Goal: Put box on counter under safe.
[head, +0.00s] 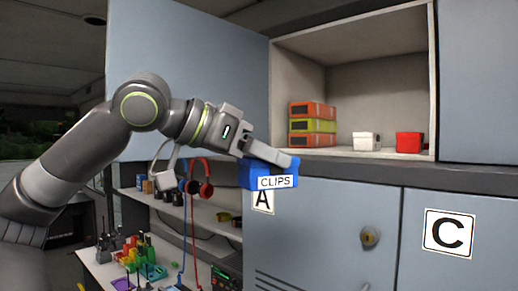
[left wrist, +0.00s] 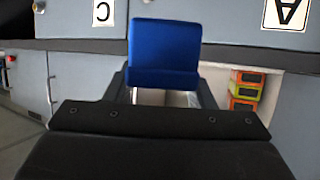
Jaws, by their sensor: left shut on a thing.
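A blue box labelled CLIPS (head: 260,172) is in the grip of my left gripper (head: 275,156), held up in front of the grey cabinet with the A label. In the left wrist view the blue box (left wrist: 165,50) stands between the dark fingers, and that view is turned upside down. My right gripper is in neither view. I cannot pick out a safe for sure; a grey door with a round brass lock (head: 370,237) is at the lower right. The counter under a safe cannot be made out clearly.
An open compartment (head: 385,148) at upper right holds stacked orange and yellow-green boxes (head: 312,125), a white box (head: 366,141) and a red box (head: 409,142). Headphones (head: 205,180) hang below my left arm. Small coloured items (head: 135,255) crowd the lower-left bench.

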